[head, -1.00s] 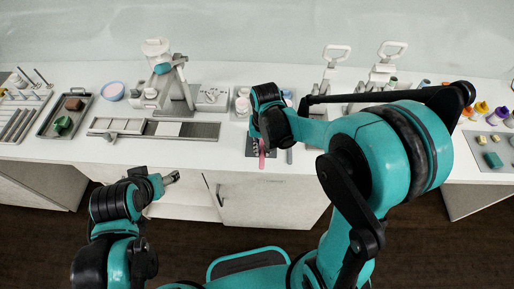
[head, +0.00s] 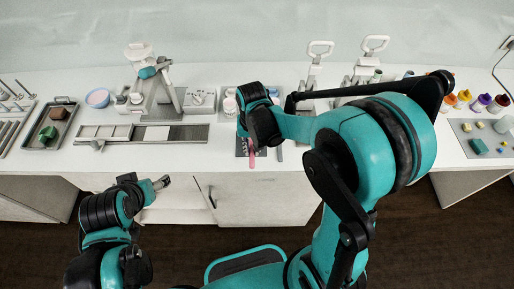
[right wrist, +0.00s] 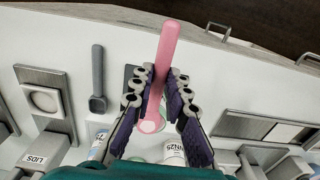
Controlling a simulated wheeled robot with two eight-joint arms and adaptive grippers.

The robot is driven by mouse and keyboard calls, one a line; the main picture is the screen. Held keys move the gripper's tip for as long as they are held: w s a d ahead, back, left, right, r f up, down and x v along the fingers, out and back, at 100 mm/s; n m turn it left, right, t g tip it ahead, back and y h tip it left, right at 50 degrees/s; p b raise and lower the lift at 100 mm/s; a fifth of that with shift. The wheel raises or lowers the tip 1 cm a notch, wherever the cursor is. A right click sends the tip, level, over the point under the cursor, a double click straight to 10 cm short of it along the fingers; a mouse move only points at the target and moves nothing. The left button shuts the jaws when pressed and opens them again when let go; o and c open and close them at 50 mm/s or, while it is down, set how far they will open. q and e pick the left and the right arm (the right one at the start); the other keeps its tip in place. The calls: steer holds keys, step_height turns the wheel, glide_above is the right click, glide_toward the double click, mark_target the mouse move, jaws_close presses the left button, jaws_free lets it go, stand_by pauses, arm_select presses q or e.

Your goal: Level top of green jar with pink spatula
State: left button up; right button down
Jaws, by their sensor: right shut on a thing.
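The pink spatula (right wrist: 166,52) is between the fingers of my right gripper (right wrist: 158,82) in the right wrist view, its long handle toward the top and its rounded end low between the fingers. In the head view the pink spatula (head: 251,157) shows just below my right gripper (head: 249,139), over a dark mat at the counter's front. My right gripper is shut on it. A pale green patch (right wrist: 139,158) beneath the spatula may be the green jar; it is mostly hidden. My left gripper (head: 163,183) is empty in front of the counter; its finger gap is unclear.
A grey spatula (right wrist: 98,78) lies beside the pink one. White labelled jars (right wrist: 173,152) stand close by my right gripper. A long metal rail (head: 140,133), a tray (head: 37,143) and a pink-filled bowl (head: 98,98) are to the left. Coloured jars stand far right.

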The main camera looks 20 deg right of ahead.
steer(key=w+a+r+p, duration=0.1)
steer(key=a+r+p, duration=0.2)
steer(key=a+r, duration=0.1)
steer(key=shift+r, duration=0.55)
stand_by(0.6)
steer(key=shift+w+d, duration=0.1)
steer(key=shift+d, duration=0.05)
stand_by(0.4)
